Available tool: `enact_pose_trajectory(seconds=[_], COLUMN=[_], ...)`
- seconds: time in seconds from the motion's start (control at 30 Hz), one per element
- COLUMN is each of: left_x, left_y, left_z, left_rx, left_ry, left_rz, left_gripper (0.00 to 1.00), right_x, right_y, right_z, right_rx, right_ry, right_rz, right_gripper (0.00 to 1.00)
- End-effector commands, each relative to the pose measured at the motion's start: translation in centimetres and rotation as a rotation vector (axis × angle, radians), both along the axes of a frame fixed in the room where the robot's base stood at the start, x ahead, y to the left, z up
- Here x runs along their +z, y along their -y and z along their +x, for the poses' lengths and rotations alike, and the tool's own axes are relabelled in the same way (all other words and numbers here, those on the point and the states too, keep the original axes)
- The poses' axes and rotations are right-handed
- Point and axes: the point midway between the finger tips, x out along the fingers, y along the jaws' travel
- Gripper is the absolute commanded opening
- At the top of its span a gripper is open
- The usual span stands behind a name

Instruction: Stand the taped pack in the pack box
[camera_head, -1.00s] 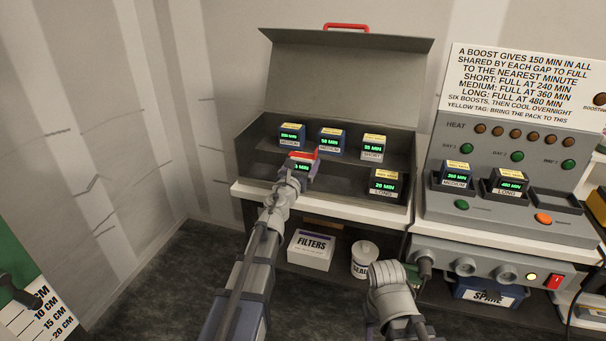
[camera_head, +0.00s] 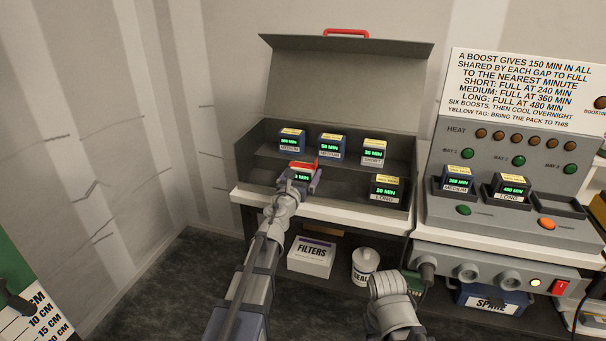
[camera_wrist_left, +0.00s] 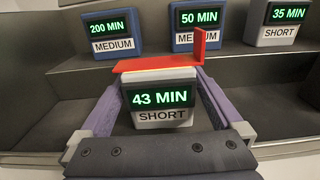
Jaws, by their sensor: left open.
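The taped pack (camera_head: 302,177) is a small pack reading 43 MIN and SHORT, with an L-shaped red piece on top. It is at the front left of the grey open pack box (camera_head: 345,198), and also shows in the left wrist view (camera_wrist_left: 160,114), upright. My left gripper (camera_head: 298,183) is open, with its purple fingers on either side of the pack; I cannot tell whether they touch it. The pack's underside is hidden by the gripper. My right arm shows at the bottom, but its fingers do not show.
A 200 MIN medium (camera_head: 291,141), a 50 MIN medium (camera_head: 331,146) and a 35 MIN short pack (camera_head: 373,153) stand in the back row. A long pack (camera_head: 386,189) stands front right. The charger (camera_head: 500,212) at right holds two packs; its right bay is empty.

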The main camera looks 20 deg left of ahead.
Motion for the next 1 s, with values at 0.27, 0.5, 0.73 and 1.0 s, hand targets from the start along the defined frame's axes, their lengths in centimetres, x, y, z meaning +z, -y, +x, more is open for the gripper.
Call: enact_pose_trajectory(seconds=[0.27, 0.5, 0.73, 1.0], left_x=[0.2, 0.2, 0.2, 0.2], left_y=[-0.1, -0.2, -0.4, -0.4], left_z=[-3.2, -8.2, -11.7, -12.0], left_rx=[0.0, 0.001, 0.0, 0.0], left_ry=[0.0, 0.0, 0.0, 0.0], left_rz=[0.0, 0.0, 0.0, 0.0], left_gripper=[1.0, 1.0, 1.0, 1.0], right_x=[0.2, 0.2, 0.2, 0.2], right_y=[0.0, 0.0, 0.0, 0.0], right_z=[0.0, 0.0, 0.0, 0.0], right_rx=[0.0, 0.0, 0.0, 0.0], right_ry=[0.0, 0.0, 0.0, 0.0], right_rz=[0.0, 0.0, 0.0, 0.0], right_gripper=[0.5, 0.5, 0.5, 0.5])
